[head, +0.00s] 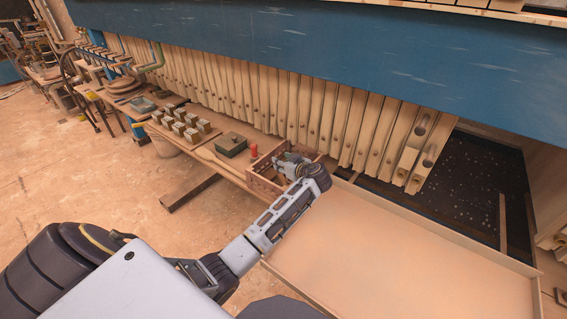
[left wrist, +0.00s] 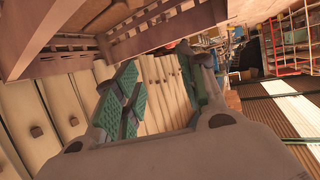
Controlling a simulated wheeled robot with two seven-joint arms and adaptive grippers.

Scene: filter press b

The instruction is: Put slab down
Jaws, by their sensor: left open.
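My left gripper (head: 288,162) is at the wooden crate (head: 262,184) on the bench along the press. In the left wrist view the gripper (left wrist: 158,62) has its two green-padded fingers spread apart, with nothing seen between them. The crate's slatted wall (left wrist: 70,60) is close to the fingers at upper left there. A flat dark green block (head: 231,144) lies on the bench left of the crate; I cannot tell whether it is the slab. The crate's inside is partly hidden by my gripper. My right gripper is not in view.
A row of pale press plates (head: 300,105) hangs behind the bench under a blue beam (head: 330,50). A red object (head: 253,150) stands beside the crate. Several small metal blocks (head: 178,124) sit further left. A wide, empty, rimmed tray (head: 400,255) lies to the right.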

